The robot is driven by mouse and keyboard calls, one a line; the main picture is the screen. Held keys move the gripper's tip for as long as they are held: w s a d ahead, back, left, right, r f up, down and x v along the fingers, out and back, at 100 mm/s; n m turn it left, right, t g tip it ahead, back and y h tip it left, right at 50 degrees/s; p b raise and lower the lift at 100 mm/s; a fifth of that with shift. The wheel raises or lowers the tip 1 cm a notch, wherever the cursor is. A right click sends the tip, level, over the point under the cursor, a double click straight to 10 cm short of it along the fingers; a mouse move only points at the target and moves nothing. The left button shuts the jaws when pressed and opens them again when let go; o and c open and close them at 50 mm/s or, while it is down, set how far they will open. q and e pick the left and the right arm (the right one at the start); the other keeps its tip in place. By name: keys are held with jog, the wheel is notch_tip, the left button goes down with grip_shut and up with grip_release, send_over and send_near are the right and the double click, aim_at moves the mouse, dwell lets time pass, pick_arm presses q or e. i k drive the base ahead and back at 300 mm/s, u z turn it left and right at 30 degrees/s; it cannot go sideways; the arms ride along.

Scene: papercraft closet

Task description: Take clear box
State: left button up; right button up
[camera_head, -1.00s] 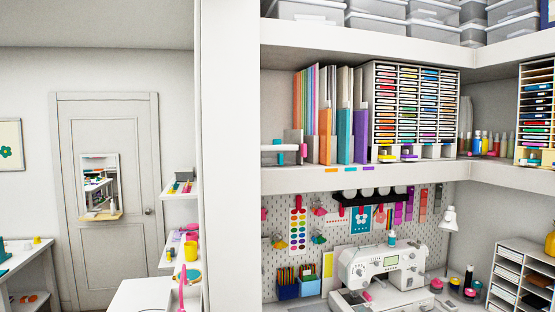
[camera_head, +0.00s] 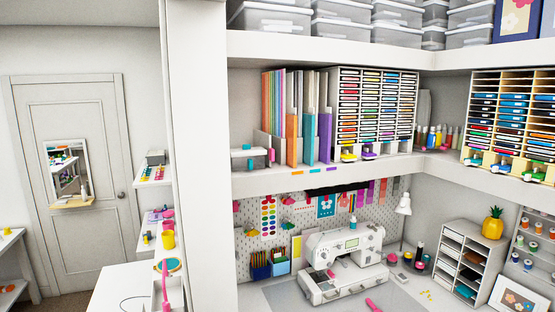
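Several clear boxes with lids stand stacked on the top shelf in the head view. One clear box (camera_head: 271,18) is at the left end of that shelf. Another clear box (camera_head: 342,35) stands to its right, with more boxes (camera_head: 470,37) further right in the corner. The upper boxes are cut off by the top edge of the picture. Neither of my grippers is in view.
The top shelf (camera_head: 330,50) runs above a shelf with folders (camera_head: 308,138) and a drawer rack (camera_head: 377,108). Below stands a desk with a sewing machine (camera_head: 343,262). A white wall edge (camera_head: 200,160) separates this closet from the room with a door (camera_head: 72,180).

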aim_at(243, 164)
jog(key=z, duration=0.35)
jog(key=i, duration=0.25)
jog(key=z, duration=1.85)
jog(key=i, duration=0.7)
jog(key=u, duration=1.9)
